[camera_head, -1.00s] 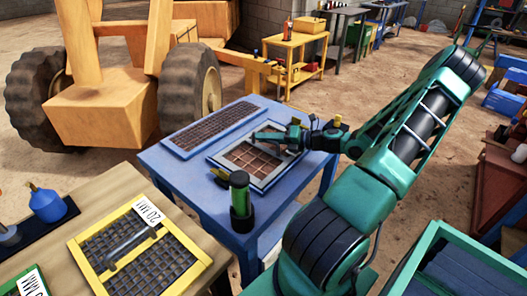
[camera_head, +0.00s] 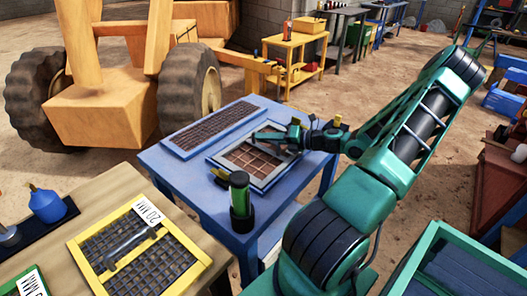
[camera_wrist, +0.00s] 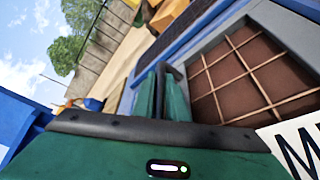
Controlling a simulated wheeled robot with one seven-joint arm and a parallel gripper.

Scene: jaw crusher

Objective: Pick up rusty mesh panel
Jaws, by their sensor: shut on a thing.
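The rusty mesh panel (camera_head: 252,163) lies on the blue table (camera_head: 190,185), a pale grey frame around a brown-red grid. In the wrist view its grid (camera_wrist: 250,75) and grey frame fill the right side, with part of a white label at the lower right. My gripper (camera_head: 270,138) is at the panel's far side, low over it, with its arm coming from the right. In the wrist view my green fingers (camera_wrist: 160,92) are close together beside the frame, shut on the panel by a dark part. The exact contact is partly hidden. The panel looks flat on the table.
A darker mesh panel (camera_head: 208,130) lies behind it on the same table. A green-and-black cylinder (camera_head: 240,200) stands at the front. A wooden bench at the lower left holds a yellow-framed panel (camera_head: 190,243). A green bin (camera_head: 455,265) is at the lower right.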

